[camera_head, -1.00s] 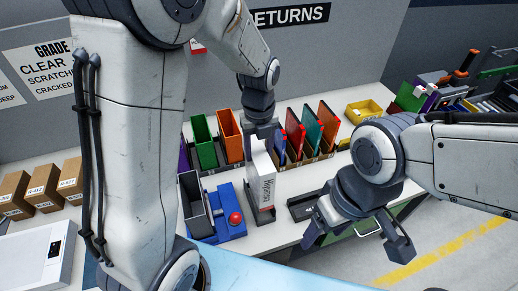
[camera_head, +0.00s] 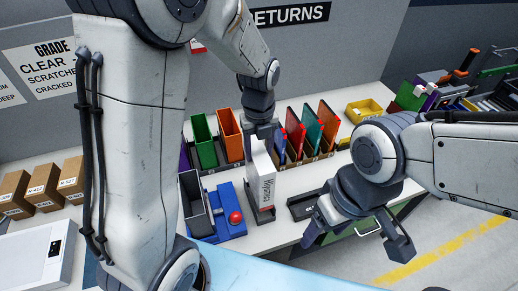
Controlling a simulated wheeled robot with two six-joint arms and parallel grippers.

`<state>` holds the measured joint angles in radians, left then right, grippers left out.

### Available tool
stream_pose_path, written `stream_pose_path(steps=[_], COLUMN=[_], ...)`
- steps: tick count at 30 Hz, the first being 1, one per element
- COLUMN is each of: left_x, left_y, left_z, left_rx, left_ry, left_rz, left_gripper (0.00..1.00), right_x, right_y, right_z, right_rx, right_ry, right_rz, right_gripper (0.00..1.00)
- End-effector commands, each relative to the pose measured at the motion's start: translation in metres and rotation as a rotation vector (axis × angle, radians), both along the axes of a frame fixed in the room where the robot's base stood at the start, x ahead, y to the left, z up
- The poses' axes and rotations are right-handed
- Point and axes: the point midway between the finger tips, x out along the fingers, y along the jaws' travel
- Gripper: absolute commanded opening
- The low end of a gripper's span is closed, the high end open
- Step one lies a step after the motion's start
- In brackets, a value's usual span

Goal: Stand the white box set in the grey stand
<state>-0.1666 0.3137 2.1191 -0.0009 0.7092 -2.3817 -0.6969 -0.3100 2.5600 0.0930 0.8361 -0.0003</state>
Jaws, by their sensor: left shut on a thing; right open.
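The white box set (camera_head: 261,180), with dark and red print on its spine, stands upright on the table right of the blue device. Its lower end is at the grey stand (camera_head: 262,216), whose base shows around the bottom of the box. How fully the box rests on the stand floor I cannot tell. My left gripper (camera_head: 262,137) reaches down from above and is shut on the top of the white box set. My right gripper (camera_head: 358,243) is open and empty at the front right, apart from the box.
A blue device with a red button (camera_head: 235,217) stands close left of the stand. A dark tray (camera_head: 303,206) lies to its right, partly behind my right gripper. Green and orange bins (camera_head: 229,136) and a rack of coloured cases (camera_head: 313,130) stand behind. Brown boxes (camera_head: 42,181) are at left.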

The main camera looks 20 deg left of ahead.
Motion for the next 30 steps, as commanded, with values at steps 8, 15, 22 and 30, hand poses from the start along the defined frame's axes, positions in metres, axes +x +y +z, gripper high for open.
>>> stream_pose_path(steps=[8,15,22,30], left_x=[0.000,0.000,0.000,0.000], left_y=[0.000,0.000,0.000,0.000], left_z=[-0.013,-0.022,-0.031,-0.042], left_rx=[0.000,0.000,0.000,0.000], left_ry=[0.000,-0.001,0.000,0.000], left_rz=[0.000,0.000,0.000,0.000], left_gripper=[0.00,0.00,0.00,0.00], right_x=[0.000,0.000,0.000,0.000], right_y=[0.000,0.000,0.000,0.000], right_z=[-0.009,-0.016,-0.022,-0.030], right_rx=[0.000,0.000,0.000,0.000], right_ry=[0.000,0.000,0.000,0.000], right_rz=[0.000,0.000,0.000,0.000], right_gripper=[0.71,0.71,0.71,0.71])
